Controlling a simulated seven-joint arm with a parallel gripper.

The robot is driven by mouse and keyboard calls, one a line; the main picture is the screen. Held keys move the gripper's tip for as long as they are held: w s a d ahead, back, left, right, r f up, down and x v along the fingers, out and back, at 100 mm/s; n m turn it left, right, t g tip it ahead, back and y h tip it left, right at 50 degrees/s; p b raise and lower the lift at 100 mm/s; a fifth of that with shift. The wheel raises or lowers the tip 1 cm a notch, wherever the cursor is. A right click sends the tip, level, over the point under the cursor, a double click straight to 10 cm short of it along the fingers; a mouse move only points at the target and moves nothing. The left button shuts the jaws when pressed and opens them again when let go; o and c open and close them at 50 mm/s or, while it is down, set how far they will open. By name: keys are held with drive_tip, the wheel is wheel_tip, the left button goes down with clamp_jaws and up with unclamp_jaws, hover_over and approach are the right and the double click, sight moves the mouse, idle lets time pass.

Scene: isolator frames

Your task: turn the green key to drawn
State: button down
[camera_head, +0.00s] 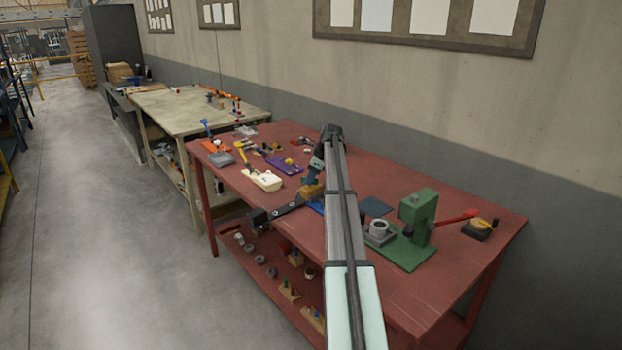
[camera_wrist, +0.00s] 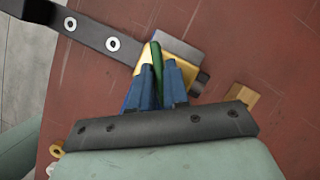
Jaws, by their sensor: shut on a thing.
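The green key (camera_wrist: 156,55) stands at a yellow block (camera_wrist: 143,57) in the wrist view. My gripper (camera_wrist: 159,67) is shut on the key, with one blue finger on each side of it. The fingers hide the lower part of the key. A dark bracket (camera_wrist: 85,29) with two bolt heads runs from the block to the upper left. In the head view the yellow-brown block (camera_head: 311,190) sits at the front edge of the red table, under my arm. The key's exact angle cannot be told there.
The red table (camera_head: 455,292) carries a green press (camera_head: 418,225) with a red handle at the right. A cream box (camera_head: 262,180), a purple tray (camera_head: 283,164) and small tools lie to the left. A wooden piece (camera_wrist: 241,97) is near my gripper in the wrist view.

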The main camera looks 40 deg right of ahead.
idle(0.4)
drive_tip(key=n, duration=0.2)
drive_tip(key=n+g+y, duration=0.1)
drive_tip(key=n, duration=0.2)
drive_tip(key=shift+w+d+n+g+y, duration=0.2)
drive_tip(key=shift+w+n+g+y, duration=0.1)
drive_tip(key=shift+g, duration=0.1)
drive_tip(key=n+g, duration=0.1)
drive_tip(key=n, duration=0.1)
drive_tip(key=n+g, duration=0.1)
drive_tip(key=n, duration=0.2)
drive_tip(key=shift+y, duration=0.3)
drive_tip(key=c, duration=1.2)
unclamp_jaws()
drive_tip(key=v, duration=0.7)
drive_tip(key=shift+r, duration=0.3)
drive_tip(key=shift+w, duration=0.1)
